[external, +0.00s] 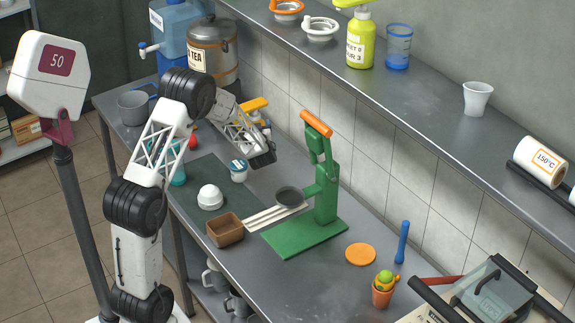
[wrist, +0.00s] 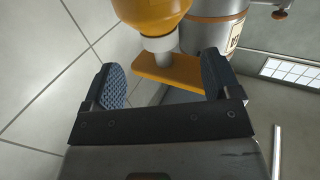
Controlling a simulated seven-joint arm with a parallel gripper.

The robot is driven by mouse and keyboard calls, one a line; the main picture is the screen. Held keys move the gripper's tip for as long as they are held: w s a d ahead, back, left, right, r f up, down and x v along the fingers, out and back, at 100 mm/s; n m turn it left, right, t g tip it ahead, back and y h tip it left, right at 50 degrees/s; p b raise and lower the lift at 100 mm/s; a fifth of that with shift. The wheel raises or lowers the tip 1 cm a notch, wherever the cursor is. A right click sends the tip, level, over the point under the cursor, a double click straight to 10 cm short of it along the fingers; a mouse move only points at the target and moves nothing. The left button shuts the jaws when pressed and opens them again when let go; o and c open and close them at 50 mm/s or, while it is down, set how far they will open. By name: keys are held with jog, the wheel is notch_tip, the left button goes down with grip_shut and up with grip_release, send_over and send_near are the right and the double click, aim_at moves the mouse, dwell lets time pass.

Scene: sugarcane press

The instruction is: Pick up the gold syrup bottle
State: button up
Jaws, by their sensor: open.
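The gold syrup bottle (wrist: 152,12) shows upside down at the top of the wrist view, with a white collar and an orange pump head below it. The pump head (wrist: 165,70) appears between the two fingers in the picture; I see no contact. My gripper (wrist: 162,78) is open and empty, its dark pads apart. In the external view the bottle's orange pump head (external: 255,104) shows beside my wrist near the back wall, and my arm hides much of its body. The fingertips are hard to make out there.
A metal tea urn (external: 213,50) and a blue water jug (external: 178,35) stand at the back left. The white tiled wall (external: 285,95) is close behind the bottle.

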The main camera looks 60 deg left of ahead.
aim_at(255, 119)
jog(key=shift+x, duration=1)
jog(key=shift+x, duration=2.6)
jog(key=shift+f, duration=0.1)
grip_shut()
